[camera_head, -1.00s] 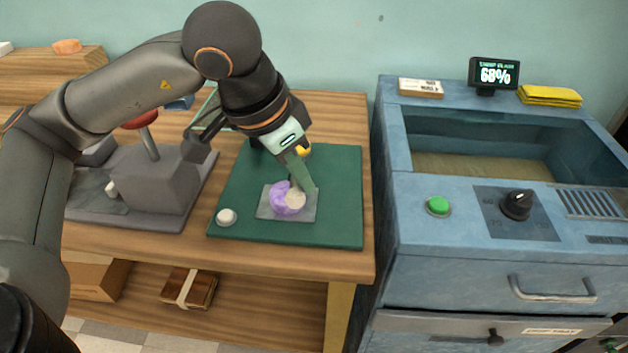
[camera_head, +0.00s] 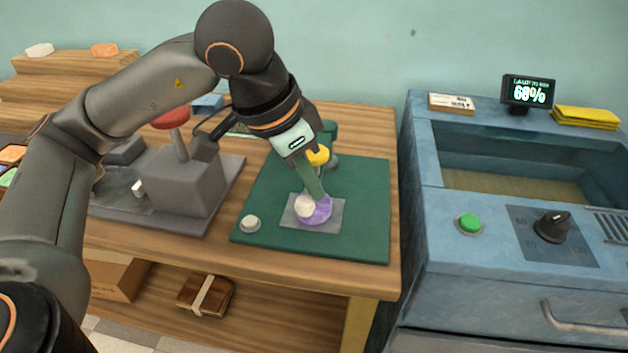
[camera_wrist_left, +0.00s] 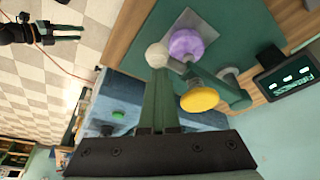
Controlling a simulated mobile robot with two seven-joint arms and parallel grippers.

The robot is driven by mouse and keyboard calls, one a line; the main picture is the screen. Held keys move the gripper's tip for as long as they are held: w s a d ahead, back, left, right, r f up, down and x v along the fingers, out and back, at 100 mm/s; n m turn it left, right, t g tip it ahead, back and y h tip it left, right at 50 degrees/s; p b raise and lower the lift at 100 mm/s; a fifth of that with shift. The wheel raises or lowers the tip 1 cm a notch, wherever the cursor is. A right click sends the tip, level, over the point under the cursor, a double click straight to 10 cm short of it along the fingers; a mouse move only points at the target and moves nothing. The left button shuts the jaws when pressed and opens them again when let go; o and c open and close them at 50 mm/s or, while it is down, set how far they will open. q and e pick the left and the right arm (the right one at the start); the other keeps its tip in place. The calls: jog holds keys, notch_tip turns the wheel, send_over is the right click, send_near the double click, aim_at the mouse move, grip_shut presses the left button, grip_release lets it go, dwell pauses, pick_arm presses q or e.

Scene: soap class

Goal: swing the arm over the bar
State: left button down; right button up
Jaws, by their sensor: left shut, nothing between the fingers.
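A purple soap bar (camera_head: 322,210) lies on a grey plate (camera_head: 333,222) on a green board (camera_head: 370,205). It also shows in the left wrist view (camera_wrist_left: 187,43). The left wrist view shows the green swing arm (camera_wrist_left: 178,67), the yellow knob (camera_wrist_left: 199,100) and a cream ball (camera_wrist_left: 157,55). In the head view the ball (camera_head: 304,206) overlaps the bar's left side. My left gripper (camera_head: 319,196) is shut, its tips close beside the ball; contact is unclear.
Left of the board stands a grey press (camera_head: 180,182) with a red-topped lever (camera_head: 170,118). A white button (camera_head: 250,223) sits on the board's front left corner.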

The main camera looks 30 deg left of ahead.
pick_arm(q)
jog(key=p+v, duration=0.2)
jog(key=v, duration=1)
jog(key=shift+r, duration=0.2)
